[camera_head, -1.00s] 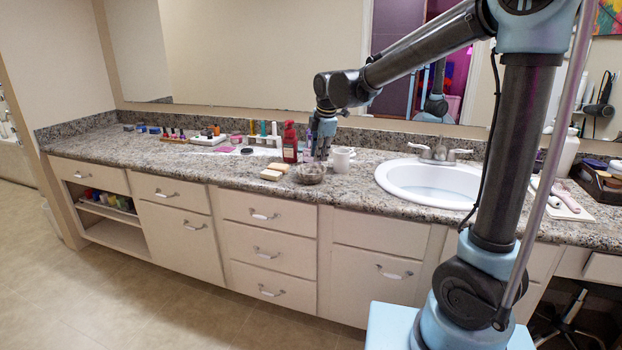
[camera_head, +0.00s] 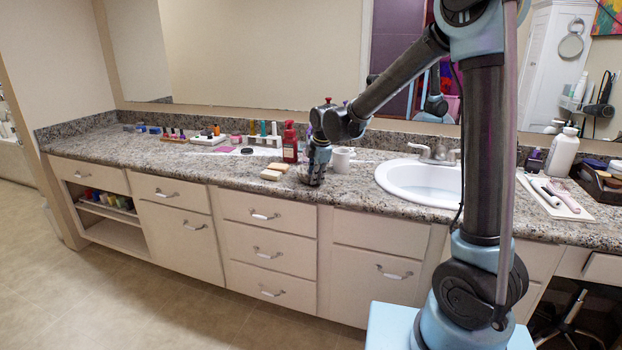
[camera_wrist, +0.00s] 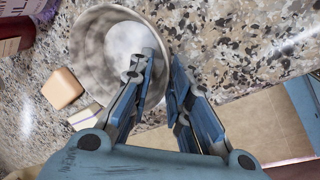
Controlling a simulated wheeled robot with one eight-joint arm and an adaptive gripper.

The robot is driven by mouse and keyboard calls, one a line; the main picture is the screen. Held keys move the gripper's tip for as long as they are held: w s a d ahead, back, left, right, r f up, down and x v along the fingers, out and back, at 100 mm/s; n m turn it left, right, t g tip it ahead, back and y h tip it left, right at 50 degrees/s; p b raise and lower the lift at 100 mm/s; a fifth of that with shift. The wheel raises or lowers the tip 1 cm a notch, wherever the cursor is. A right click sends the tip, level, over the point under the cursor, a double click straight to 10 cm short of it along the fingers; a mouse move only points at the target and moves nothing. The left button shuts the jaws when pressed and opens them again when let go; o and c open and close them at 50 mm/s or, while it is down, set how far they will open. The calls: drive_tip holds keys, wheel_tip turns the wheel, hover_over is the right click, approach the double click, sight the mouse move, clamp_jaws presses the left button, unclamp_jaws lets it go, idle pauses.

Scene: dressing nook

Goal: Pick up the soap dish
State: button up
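The soap dish (camera_wrist: 88,48) appears to be the round, grey-beige bowl in the wrist view, with a round white thing inside. It stands upright on the counter. My gripper (camera_wrist: 163,65) is open at its right side. The left finger reaches over the inside of the bowl, and the right finger is outside it. The right part of the rim lies between the fingers; I cannot tell whether they touch it. In the head view my gripper (camera_head: 314,182) points down at the counter and hides most of the bowl.
Pale bars (camera_head: 272,173) lie just left of the bowl. The sink (camera_head: 420,182) lies farther right.

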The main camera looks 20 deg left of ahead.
drive_tip(key=shift+f, duration=0.25)
drive_tip(key=shift+c, duration=0.6)
clamp_jaws()
drive_tip(key=shift+r, duration=0.15)
wheel_tip(320, 180, up, 28)
